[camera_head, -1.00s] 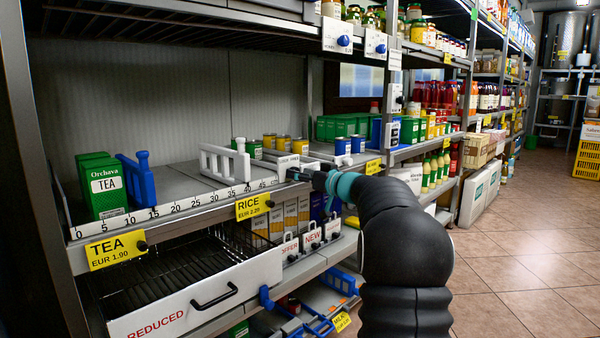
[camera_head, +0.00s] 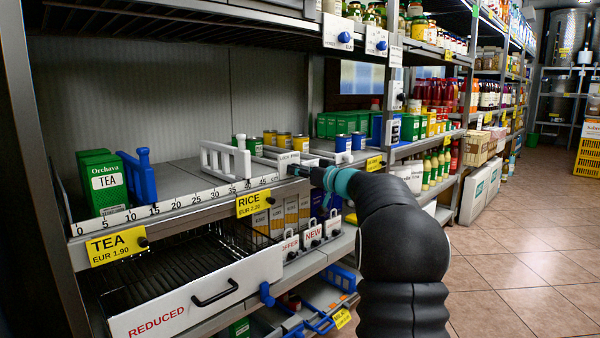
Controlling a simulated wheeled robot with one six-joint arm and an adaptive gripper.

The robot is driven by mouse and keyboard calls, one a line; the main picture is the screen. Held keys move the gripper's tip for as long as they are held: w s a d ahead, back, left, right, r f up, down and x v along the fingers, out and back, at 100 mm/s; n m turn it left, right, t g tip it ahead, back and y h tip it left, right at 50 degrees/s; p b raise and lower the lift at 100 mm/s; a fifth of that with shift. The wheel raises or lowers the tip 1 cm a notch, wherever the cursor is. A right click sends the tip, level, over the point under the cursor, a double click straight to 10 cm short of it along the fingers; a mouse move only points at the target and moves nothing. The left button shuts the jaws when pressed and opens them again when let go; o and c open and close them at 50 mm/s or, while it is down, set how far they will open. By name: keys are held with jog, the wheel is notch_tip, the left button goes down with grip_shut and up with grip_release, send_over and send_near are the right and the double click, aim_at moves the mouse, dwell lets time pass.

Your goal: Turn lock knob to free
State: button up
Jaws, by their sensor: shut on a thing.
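A small white plate with lock lettering (camera_head: 289,158) sits on the shelf's front edge, just past the right end of the centimetre ruler. My gripper (camera_head: 294,171) reaches it from the right, its dark fingers shut on the lock knob just below the lettering. The fingers and wrist hide most of the knob, so its pointing direction cannot be told. A white slatted divider (camera_head: 226,161) stands on the shelf to the left of the plate.
A yellow RICE tag (camera_head: 254,203) hangs below the ruler (camera_head: 180,203). Green tea boxes (camera_head: 104,184) and a blue divider (camera_head: 139,178) stand at the left. A REDUCED drawer (camera_head: 197,300) sticks out below. The tiled aisle at right is clear.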

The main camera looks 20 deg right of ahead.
jog(key=shift+f, duration=0.1)
jog(key=m+b, duration=0.2)
jog(key=m, duration=1.5)
jog(key=shift+d+b, duration=0.15)
jog(key=shift+b, duration=0.25)
jog(key=shift+m, duration=0.4)
jog(key=o, duration=1.2)
jog(key=shift+c, duration=0.2)
jog(key=v, duration=1.2)
